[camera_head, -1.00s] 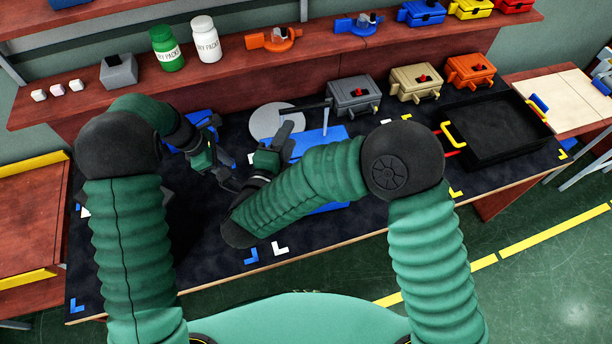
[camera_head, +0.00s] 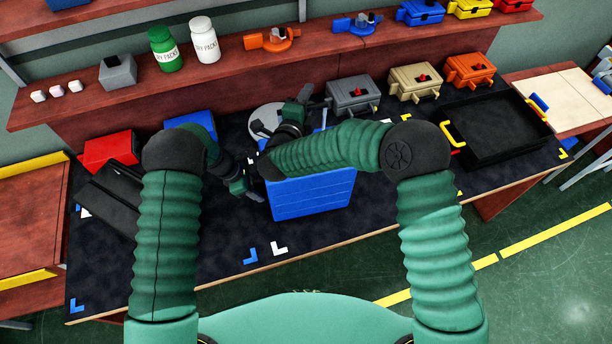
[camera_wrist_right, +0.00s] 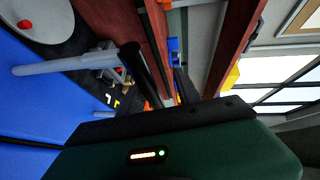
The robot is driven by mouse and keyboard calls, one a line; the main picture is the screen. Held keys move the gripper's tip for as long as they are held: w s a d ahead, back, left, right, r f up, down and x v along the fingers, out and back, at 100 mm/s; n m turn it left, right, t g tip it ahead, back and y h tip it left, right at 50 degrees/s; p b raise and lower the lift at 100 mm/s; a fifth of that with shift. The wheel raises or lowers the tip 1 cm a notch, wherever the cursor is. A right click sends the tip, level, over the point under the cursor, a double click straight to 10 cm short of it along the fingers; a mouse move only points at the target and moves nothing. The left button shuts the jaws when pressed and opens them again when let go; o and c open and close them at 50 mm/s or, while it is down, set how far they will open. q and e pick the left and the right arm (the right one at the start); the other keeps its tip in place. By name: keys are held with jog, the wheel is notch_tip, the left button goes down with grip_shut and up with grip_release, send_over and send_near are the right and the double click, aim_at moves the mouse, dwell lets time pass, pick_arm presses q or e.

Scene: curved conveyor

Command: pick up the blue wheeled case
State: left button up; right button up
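The blue wheeled case (camera_head: 312,193) lies on the dark tabletop in the middle of the head view. My right forearm covers its upper part. Its grey handle rod and black handle bar (camera_wrist_right: 147,75) show in the right wrist view, where the case's blue side (camera_wrist_right: 40,110) fills the left. My right gripper (camera_head: 302,103) is at the handle, beyond the case; its fingers are too hidden to tell a grip. My left gripper (camera_head: 247,187) is low beside the case's left edge; contact and finger opening are unclear.
A grey disc (camera_head: 262,120) lies behind the case. A red box (camera_head: 110,150), a blue box (camera_head: 190,125) and a black object (camera_head: 112,195) are at left. Grey, tan and orange cases stand behind; a black tray (camera_head: 495,130) is at right.

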pick_arm(q)
jog(key=shift+d, duration=0.1)
jog(key=shift+c, duration=0.3)
pick_arm(e)
jog(key=shift+d, duration=0.1)
jog(key=shift+c, duration=0.3)
pick_arm(q)
grip_shut()
pick_arm(e)
grip_shut()
dwell(0.4)
